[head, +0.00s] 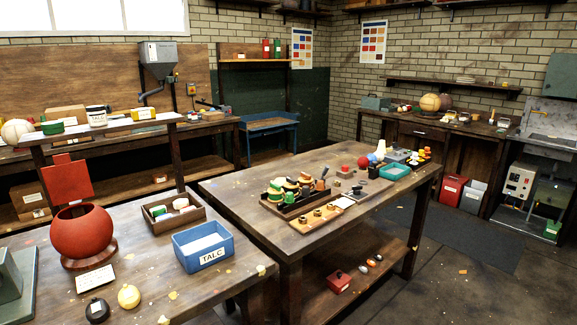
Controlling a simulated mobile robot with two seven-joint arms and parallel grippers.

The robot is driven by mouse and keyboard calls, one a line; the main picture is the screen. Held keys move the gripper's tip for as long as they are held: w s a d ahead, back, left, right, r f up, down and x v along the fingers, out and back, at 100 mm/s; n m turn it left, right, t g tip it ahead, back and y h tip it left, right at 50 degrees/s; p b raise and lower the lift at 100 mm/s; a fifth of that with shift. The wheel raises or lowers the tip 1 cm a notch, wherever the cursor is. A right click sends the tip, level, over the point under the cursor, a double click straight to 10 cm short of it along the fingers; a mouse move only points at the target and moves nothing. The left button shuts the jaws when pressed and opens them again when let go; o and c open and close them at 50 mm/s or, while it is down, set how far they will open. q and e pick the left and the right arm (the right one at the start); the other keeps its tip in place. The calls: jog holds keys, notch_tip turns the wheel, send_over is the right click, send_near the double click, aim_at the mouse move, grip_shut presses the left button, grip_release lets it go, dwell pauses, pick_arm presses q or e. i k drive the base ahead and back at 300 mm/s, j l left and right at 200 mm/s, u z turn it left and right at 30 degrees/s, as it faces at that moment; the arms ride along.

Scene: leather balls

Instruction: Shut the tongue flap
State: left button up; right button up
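A round red leather ball (82,235) with a wide open top sits on a dark red base on the near-left table. A flat red flap (68,181) stands upright behind the opening, with a small tab at its top edge. The flap is raised, and the opening below it is uncovered. I cannot tell how the flap joins the ball, as its lower edge is partly hidden. Neither of my grippers is in view.
A white card (95,279) lies in front of the ball. A blue TALC bin (203,246) and a wooden tray (173,214) stand to its right. Black (97,310) and yellow (129,296) round items sit near the front. A grey-green object (12,285) is at the left edge.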

aim_at(67, 182)
jog(key=u, duration=1.3)
